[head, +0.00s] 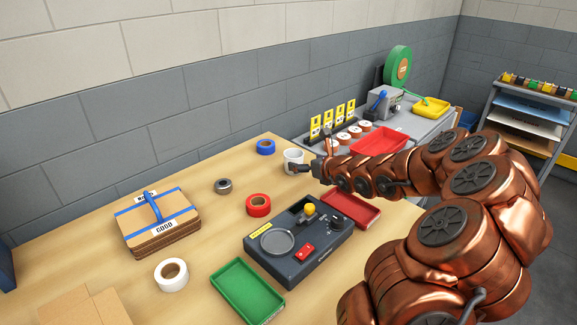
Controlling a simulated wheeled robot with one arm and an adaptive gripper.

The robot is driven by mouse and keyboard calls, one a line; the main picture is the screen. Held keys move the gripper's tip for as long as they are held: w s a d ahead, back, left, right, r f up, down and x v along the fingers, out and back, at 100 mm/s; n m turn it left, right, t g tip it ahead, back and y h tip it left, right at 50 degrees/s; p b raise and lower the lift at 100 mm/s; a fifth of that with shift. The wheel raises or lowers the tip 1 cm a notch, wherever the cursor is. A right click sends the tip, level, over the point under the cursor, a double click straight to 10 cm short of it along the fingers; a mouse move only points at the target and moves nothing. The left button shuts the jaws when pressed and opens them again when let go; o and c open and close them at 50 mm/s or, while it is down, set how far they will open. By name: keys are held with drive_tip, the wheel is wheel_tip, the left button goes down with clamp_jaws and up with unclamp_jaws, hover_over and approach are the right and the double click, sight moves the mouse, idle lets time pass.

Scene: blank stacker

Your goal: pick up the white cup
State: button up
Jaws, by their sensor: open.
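The white cup (292,156) stands upright near the far end of the wooden table. My gripper (300,168) is at the cup, at the end of my copper-coloured arm reaching in from the right. Its dark fingers are open and overlap the cup's lower right side in the head view. I cannot tell whether they touch the cup or are only in front of it. Part of the cup is hidden behind the fingers.
A black control box (290,262), green tray (247,291) and dark red tray (351,208) are nearer. Bare table lies around the cup's left side.

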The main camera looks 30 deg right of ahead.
sight(299, 160)
drive_tip(key=shift+a+p+x, duration=0.2)
drive_tip(key=shift+x, duration=0.5)
drive_tip(key=shift+a+p+x, duration=0.15)
drive_tip(key=shift+x, duration=0.6)
drive_tip(key=shift+w+d+f+p, duration=0.2)
drive_tip(key=shift+w+f+p, duration=0.05)
drive_tip(key=shift+w+p, duration=0.25)
drive_tip(key=shift+w+d+f+p, duration=0.2)
drive_tip(key=shift+w+p, duration=0.15)
drive_tip(key=shift+w, duration=0.25)
drive_tip(key=shift+p+x, duration=0.35)
drive_tip(key=shift+x, duration=1)
drive_tip(key=shift+c, duration=0.3)
drive_tip(key=c, duration=1)
